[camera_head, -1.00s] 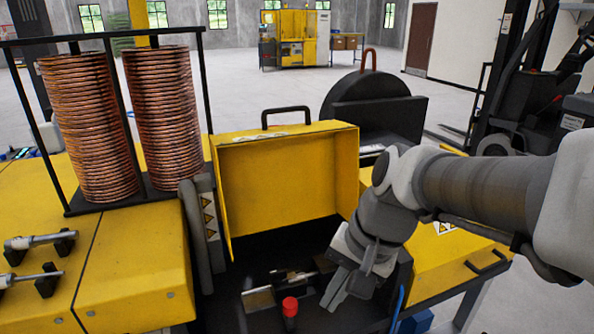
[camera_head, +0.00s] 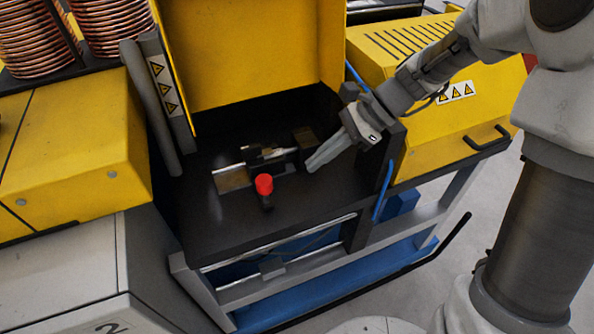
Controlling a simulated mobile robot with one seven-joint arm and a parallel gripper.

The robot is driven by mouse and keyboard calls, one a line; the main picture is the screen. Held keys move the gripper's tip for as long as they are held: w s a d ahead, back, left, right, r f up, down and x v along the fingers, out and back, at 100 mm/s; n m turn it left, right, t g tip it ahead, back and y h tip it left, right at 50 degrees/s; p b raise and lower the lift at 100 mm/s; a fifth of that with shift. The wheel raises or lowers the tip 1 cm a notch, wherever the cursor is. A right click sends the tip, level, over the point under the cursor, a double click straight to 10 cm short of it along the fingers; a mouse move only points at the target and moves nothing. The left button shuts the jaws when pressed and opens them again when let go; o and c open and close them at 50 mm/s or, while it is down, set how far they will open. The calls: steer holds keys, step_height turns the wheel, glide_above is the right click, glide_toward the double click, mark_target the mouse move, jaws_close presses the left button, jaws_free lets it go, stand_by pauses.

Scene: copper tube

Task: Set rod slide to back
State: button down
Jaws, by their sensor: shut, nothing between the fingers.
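The rod slide assembly (camera_head: 265,160) sits on the black machine bed (camera_head: 205,222), under the raised yellow cover. It shows a thin bright rod, a brass-coloured plate and dark blocks. I cannot tell how far along its travel the slide stands. A red knob (camera_head: 264,184) on a dark post stands in front of it. My gripper (camera_head: 310,168) is shut and empty, just right of the slide's right end block, pointing down and left. I cannot tell whether the fingertips touch the block.
The open yellow cover (camera_head: 245,50) rises behind the bed. A yellow housing (camera_head: 440,125) with a black handle borders it on the right, with a blue tube (camera_head: 383,190) at the corner. Another yellow housing (camera_head: 60,150) lies left. The bed's front is clear.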

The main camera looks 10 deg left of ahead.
mark_target(260, 193)
steer(key=shift+f, duration=0.15)
steer(key=b+x, duration=0.1)
steer(key=x, duration=0.9)
stand_by(0.4)
steer(key=s+a, duration=0.2)
steer(key=a, duration=0.1)
steer(key=s+a, duration=0.1)
steer(key=a, duration=0.1)
steer(key=shift+r, duration=0.2)
